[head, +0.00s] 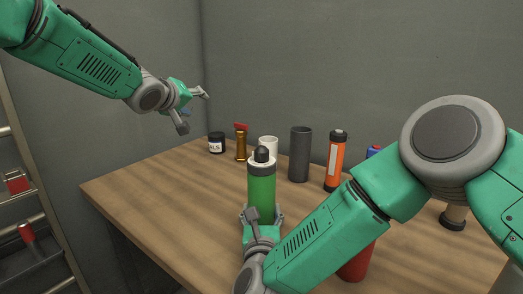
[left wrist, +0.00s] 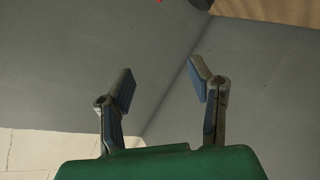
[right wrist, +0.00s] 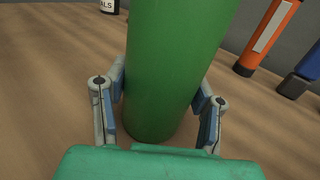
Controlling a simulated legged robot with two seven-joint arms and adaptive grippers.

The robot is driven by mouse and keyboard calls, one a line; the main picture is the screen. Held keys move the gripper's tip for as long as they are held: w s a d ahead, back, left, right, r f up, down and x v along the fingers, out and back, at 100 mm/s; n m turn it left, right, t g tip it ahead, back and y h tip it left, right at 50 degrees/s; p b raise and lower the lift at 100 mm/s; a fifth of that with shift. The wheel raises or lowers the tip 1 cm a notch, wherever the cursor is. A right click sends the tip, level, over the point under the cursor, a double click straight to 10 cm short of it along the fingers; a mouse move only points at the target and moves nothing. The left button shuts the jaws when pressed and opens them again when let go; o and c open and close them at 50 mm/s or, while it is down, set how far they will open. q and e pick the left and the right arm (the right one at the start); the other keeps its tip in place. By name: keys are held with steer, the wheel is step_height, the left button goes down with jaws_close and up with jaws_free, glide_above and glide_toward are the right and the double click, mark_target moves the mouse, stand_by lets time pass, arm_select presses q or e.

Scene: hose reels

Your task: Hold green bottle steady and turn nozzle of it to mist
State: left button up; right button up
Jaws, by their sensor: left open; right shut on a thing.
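The green bottle (head: 261,192) stands upright on the wooden table, with a pale collar and a dark nozzle (head: 262,155) on top. My right gripper (head: 262,218) is shut on the lower part of the bottle. In the right wrist view the green bottle (right wrist: 172,65) fills the space between the two fingers (right wrist: 162,100). The nozzle is out of that view. My left gripper (head: 193,108) is open and empty, in the air left of and above the bottle.
Behind the bottle stand a dark jar (head: 216,143), an amber bottle with red top (head: 241,146), a white cup (head: 268,143), a dark grey cylinder (head: 300,155) and an orange canister (head: 335,162). A red object (head: 357,262) is partly hidden by my right arm. The table's left part is clear.

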arm_select(q)
steer(key=s+d+f+m+h, duration=0.1)
steer(key=s+d+m+h, duration=0.1)
steer(key=m+h, duration=0.3)
steer(key=m+g+h, duration=0.9)
steer(key=m+g, duration=0.1)
steer(key=m, duration=0.7)
glide_toward(262, 148)
steer(key=d, duration=0.3)
steer(key=w+d, duration=0.1)
steer(key=d, duration=0.5)
steer(key=shift+w+d+f, duration=0.2)
steer(key=shift+w+d, duration=0.2)
jaws_close()
